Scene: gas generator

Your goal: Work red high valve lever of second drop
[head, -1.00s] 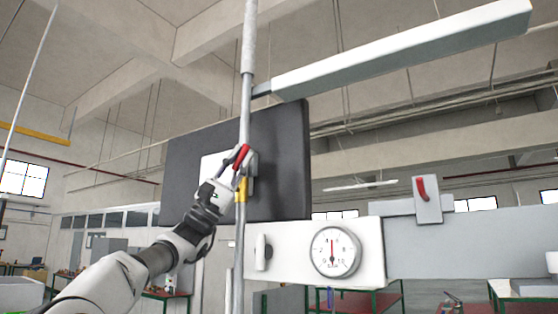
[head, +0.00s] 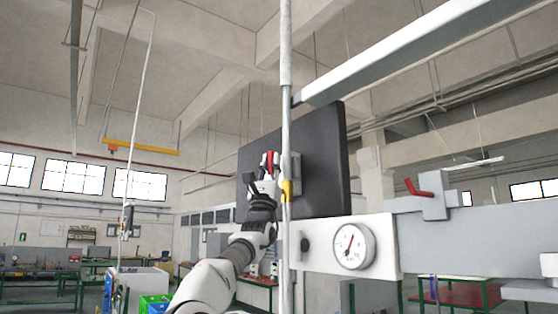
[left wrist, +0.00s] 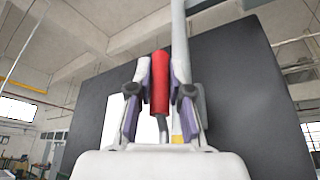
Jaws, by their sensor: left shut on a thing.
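My left gripper (head: 267,166) is shut on a red lever handle (head: 271,159) high on a vertical grey pipe (head: 286,115). In the left wrist view the red handle (left wrist: 160,82) stands nearly upright between the two fingers (left wrist: 160,100). A grey fitting (head: 294,175) sits beside the handle at the pipe, with a yellow part (head: 287,190) just below. Part of the lever and its pivot is hidden by the fingers and hand. My right gripper is not in view.
A dark panel (head: 325,150) stands close behind the gripper. A white panel with a round gauge (head: 354,246) and another red lever (head: 418,188) are at right. A white beam (head: 400,62) runs overhead.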

